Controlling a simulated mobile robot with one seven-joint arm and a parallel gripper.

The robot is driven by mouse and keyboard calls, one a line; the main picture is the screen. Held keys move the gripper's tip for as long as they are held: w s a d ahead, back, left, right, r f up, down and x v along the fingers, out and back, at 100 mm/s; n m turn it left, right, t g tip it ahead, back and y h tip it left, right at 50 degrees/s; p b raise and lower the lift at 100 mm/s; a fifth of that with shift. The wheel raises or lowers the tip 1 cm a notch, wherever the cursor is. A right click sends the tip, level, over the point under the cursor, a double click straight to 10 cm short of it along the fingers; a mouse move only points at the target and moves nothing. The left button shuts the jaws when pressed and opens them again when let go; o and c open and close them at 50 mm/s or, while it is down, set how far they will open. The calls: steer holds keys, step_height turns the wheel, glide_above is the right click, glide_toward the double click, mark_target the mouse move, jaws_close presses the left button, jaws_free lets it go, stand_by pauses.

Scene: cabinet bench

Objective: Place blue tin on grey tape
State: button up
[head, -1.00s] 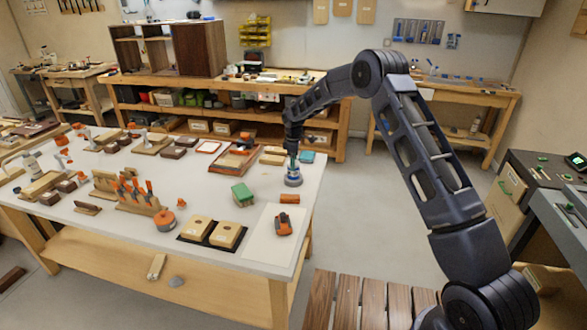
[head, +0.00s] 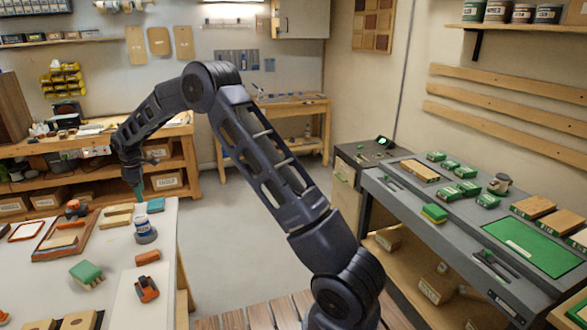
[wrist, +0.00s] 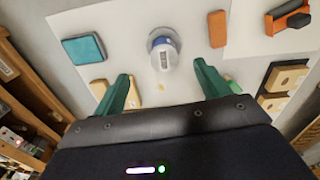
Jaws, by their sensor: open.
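The blue tin (head: 143,224), with a white label, stands on the grey tape (head: 146,238) near the right edge of the workbench. In the wrist view the tin (wrist: 166,48) shows from above at an angle, with the pale grey tape (wrist: 154,36) under it, partly hidden. My gripper (head: 139,194) is above and behind the tin. In the wrist view its two green fingers (wrist: 165,82) are spread apart and empty, and the tin lies beyond the gap between them, clear of both.
A teal block (head: 155,205) and wooden blocks (head: 116,215) lie beside the tin. An orange-brown block (head: 147,257), a green-topped brush (head: 87,272) and an orange tool (head: 147,289) lie nearer. A grey bench (head: 450,215) stands right, across open floor.

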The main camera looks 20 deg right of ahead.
steer(key=s+d+r+m+t, duration=0.1)
steer(key=s+d+r+m, duration=0.1)
steer(key=d+r, duration=0.65)
steer(key=s+d+r+m, duration=0.2)
steer(key=d+r+m, duration=0.1)
steer(key=d+r, duration=0.5)
steer(key=s+d+r+m, duration=0.1)
steer(key=s+d+r, duration=0.15)
steer(key=d, duration=0.35)
steer(key=s+d+r+m+t, duration=0.1)
steer(key=s+d+r+m, duration=0.1)
steer(key=s+d, duration=0.25)
steer(key=s+d+r+m, duration=0.1)
steer(key=s+d+r, duration=0.2)
steer(key=d, duration=0.3)
steer(key=s+d+r+m+t, duration=0.15)
steer(key=s+d+m, duration=0.35)
steer(key=s+d, duration=0.75)
steer(key=s+d+f+m, duration=0.2)
steer(key=s+d, duration=0.1)
steer(key=s, duration=0.5)
steer(key=s+d+f+m, duration=0.2)
steer(key=s+d+m, duration=0.1)
steer(key=s, duration=0.4)
steer(key=shift+s+d+t, duration=0.25)
steer(key=shift+s+t, duration=0.15)
steer(key=shift+t, duration=0.05)
